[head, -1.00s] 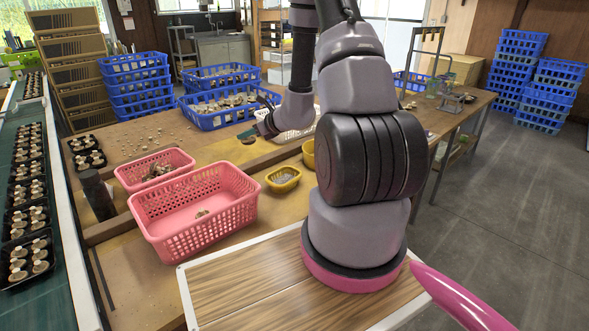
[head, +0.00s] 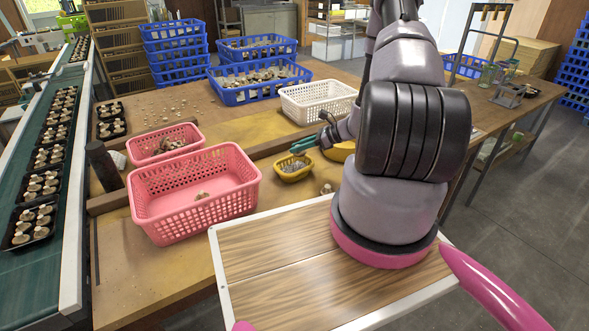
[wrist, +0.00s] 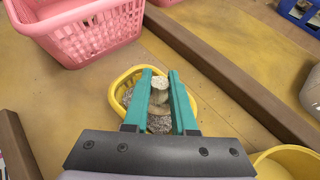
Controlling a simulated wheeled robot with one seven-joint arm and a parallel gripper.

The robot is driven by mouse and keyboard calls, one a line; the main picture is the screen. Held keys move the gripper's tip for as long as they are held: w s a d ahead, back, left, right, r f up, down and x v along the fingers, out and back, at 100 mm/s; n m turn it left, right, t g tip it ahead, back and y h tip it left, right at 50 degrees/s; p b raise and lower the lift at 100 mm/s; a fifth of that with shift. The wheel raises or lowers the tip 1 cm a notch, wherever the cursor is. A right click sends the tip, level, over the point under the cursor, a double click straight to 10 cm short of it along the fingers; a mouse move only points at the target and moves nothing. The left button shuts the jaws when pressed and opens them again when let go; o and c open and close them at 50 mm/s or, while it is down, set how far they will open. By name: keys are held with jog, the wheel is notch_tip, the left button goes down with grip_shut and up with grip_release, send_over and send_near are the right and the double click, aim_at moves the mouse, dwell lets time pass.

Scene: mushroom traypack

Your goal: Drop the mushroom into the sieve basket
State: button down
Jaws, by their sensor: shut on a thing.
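My gripper (head: 303,145) shows small in the head view, with teal fingers above the small yellow basket (head: 293,176). In the wrist view my gripper (wrist: 160,74) is shut on a mushroom (wrist: 160,84). Its pale stem end points up between the fingers, and part of its body is hidden by them. The yellow basket's rim (wrist: 119,82) shows around and behind the fingers in the wrist view. Grey, speckled contents lie inside it. The mushroom appears over the basket's opening; its height above the contents is hard to tell.
A large pink basket (head: 195,214) holding one mushroom stands left of the yellow one, with a smaller pink basket (head: 135,151) behind. A white basket (head: 318,100) stands further back. A second yellow container (head: 341,151) is close on the right. A wooden rail (wrist: 225,70) runs beside.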

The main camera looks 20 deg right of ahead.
aim_at(298, 155)
jog(key=shift+f, duration=1.7)
jog(key=c, duration=0.6)
grip_release()
jog(key=shift+c, duration=0.2)
jog(key=v, duration=1)
jog(key=shift+s+d+r, duration=0.2)
jog(key=shift+d, duration=0.05)
jog(key=shift+r, duration=0.1)
